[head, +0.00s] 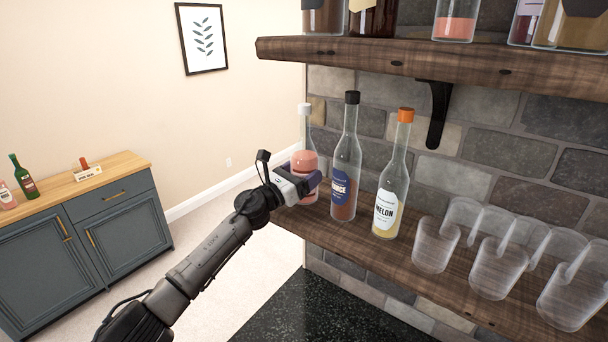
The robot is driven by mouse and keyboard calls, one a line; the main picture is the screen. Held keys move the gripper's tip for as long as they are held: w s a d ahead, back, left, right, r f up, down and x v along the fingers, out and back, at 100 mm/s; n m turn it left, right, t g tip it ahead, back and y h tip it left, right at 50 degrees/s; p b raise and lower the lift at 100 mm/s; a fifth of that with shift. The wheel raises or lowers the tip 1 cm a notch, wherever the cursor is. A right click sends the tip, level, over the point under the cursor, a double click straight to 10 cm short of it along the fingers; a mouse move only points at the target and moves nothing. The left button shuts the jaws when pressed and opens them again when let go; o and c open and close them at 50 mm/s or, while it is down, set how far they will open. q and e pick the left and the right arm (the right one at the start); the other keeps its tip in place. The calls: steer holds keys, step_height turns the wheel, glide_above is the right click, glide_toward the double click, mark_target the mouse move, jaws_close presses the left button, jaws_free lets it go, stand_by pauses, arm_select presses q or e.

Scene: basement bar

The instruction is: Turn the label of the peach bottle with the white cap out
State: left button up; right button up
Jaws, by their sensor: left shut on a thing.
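The peach bottle (306,141) with the white cap stands upright at the left end of the lower wooden shelf (340,234). It is clear glass with pink-peach contents, and my left gripper covers part of its body. A plain pink patch shows on its front; no lettering can be read there. My left gripper (306,184) is shut on the bottle at mid-body, reaching in from the left. My right gripper is not in view.
A black-capped bottle (346,150) with a dark blue label stands close to the right of the gripper. An orange-capped melon bottle (398,165) and several clear glasses (436,245) stand further right. An upper shelf (430,62) overhangs. Open room lies left.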

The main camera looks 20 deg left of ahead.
arm_select(q)
steer(key=o, duration=0.8)
steer(key=shift+c, duration=0.2)
steer(key=n+y+p, duration=0.1)
steer(key=y+p, duration=0.1)
steer(key=n+t+y+p, duration=0.1)
steer(key=n+y+p, duration=0.1)
steer(key=y, duration=0.1)
steer(key=n+t+y+p, duration=0.1)
steer(key=y+p, duration=0.1)
steer(key=p, duration=0.1)
steer(key=shift+d+r, duration=0.1)
steer(key=shift+r, duration=0.15)
steer(key=shift+f+n+t+y+p, duration=0.2)
steer(key=shift+n+y, duration=0.35)
steer(key=shift+y, duration=0.4)
steer(key=shift+f+n+t+y+p, duration=0.15)
steer(key=shift+n+y, duration=0.4)
steer(key=shift+y, duration=0.4)
steer(key=shift+r, duration=0.1)
steer(key=shift+w+b, duration=0.3)
steer(key=shift+b, duration=0.05)
